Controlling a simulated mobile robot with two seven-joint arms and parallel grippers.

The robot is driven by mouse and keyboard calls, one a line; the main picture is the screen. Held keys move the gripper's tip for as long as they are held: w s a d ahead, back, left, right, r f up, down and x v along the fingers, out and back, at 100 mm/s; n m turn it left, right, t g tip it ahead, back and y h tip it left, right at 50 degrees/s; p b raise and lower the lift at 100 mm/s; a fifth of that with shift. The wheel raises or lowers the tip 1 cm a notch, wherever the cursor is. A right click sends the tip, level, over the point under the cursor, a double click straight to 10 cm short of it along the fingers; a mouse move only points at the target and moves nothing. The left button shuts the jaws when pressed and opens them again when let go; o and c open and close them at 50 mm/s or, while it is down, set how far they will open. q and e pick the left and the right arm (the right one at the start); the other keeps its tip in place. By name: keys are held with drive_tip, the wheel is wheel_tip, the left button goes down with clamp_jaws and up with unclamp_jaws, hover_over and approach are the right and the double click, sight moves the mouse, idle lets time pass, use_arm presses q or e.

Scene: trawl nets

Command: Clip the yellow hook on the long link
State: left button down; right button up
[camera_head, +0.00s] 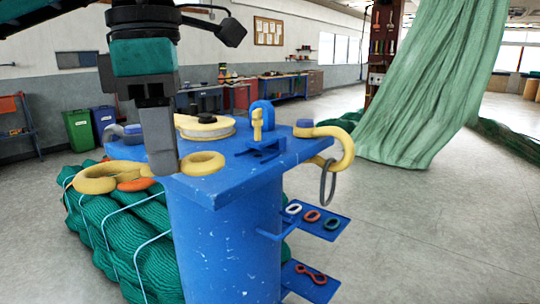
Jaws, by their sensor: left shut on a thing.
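My left gripper (160,172) reaches down from the upper left over the blue drum top. It is shut on a thick yellow piece with ring-like ends; one ring (203,163) shows right of the fingers and one (94,179) left of them. The fingers hide its middle, so I cannot tell if the two are one part. A large yellow hook (345,148) curves over the top's right edge, and a grey elongated link (328,182) hangs at it. A small yellow piece (257,122) stands upright at a blue holder (262,147). My right gripper is not in view.
Several small links (311,215) and a red figure-eight link (311,274) lie on side shelves. Green netting (110,240) lies left; a net (430,80) hangs right.

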use_arm(q)
drive_tip(key=w+a+f+m, duration=0.1)
drive_tip(key=a+f+m, duration=0.2)
drive_tip(key=f+m, duration=0.7)
drive_tip(key=w+a+f+m, duration=0.1)
drive_tip(key=a+f+m, duration=0.3)
drive_tip(key=f+m, duration=0.7)
wheel_tip(320, 180, down, 8)
drive_tip(key=shift+a+f, duration=0.1)
drive_tip(key=shift+a, duration=0.15)
drive_tip(key=shift+w+d, duration=0.1)
drive_tip(key=shift+w, duration=0.05)
